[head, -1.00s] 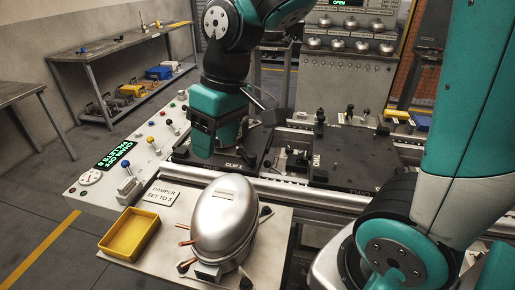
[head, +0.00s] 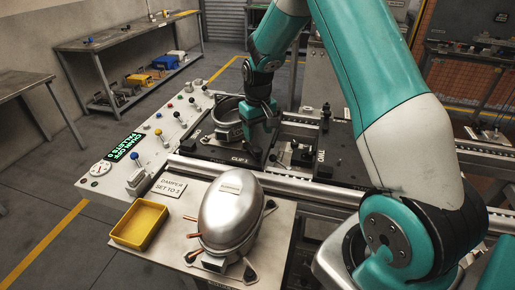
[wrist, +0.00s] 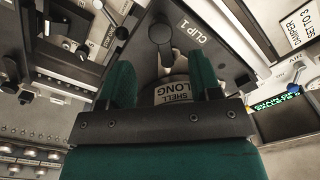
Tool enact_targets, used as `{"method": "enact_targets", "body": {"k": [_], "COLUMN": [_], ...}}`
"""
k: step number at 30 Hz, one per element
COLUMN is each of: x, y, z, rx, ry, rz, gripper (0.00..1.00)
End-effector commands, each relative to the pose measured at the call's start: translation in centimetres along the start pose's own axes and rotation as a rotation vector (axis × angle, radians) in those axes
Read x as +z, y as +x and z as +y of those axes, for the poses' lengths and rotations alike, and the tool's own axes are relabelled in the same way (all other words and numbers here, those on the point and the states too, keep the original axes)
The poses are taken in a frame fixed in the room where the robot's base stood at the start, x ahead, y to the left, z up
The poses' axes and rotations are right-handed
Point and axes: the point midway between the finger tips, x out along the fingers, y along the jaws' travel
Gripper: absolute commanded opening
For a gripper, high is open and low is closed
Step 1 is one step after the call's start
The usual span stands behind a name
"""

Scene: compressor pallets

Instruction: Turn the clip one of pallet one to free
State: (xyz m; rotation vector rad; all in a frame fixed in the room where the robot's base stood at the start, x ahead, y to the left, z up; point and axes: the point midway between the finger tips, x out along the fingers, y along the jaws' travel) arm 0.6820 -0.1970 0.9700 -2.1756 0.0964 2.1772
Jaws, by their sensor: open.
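Pallet one (head: 205,151) is a dark plate on the rail, with the label CLIP 1 (head: 240,160) on its front edge. A metal shell (head: 226,128) stands on it; in the wrist view its label reads SHELL LONG (wrist: 173,92). My gripper (head: 254,152) points down over the right part of the pallet near that label. In the wrist view my gripper (wrist: 162,82) has its two green fingers apart, with nothing gripped. A dark round-ended clip handle (wrist: 160,32) lies beyond the fingertips, next to the label CLIP 1 (wrist: 193,32). In the head view my gripper hides the clip.
Pallet two (head: 330,165) with black posts sits close on the right. A control panel (head: 150,150) with coloured levers stands left. In front are a silver compressor dome (head: 232,210), a yellow tray (head: 140,225) and a DAMPER SET TO 3 sign (head: 171,187).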

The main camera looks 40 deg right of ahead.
Motion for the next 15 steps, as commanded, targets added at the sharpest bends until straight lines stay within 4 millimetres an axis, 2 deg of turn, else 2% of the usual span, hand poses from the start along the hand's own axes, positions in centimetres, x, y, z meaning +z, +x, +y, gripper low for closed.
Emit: {"method": "enact_targets", "body": {"k": [3, 7, 10, 15], "x": [0.1, 0.1, 0.1, 0.0], "y": [2.7, 5.1, 6.4, 7.5], "z": [0.0, 0.0, 0.0, 0.0], "rx": [-0.001, -0.001, -0.001, -0.001], "ry": [-0.001, -0.001, 0.000, 0.000], "rz": [-0.005, -0.004, -0.003, 0.000], "gripper": [0.58, 0.58, 0.58, 0.58]}}
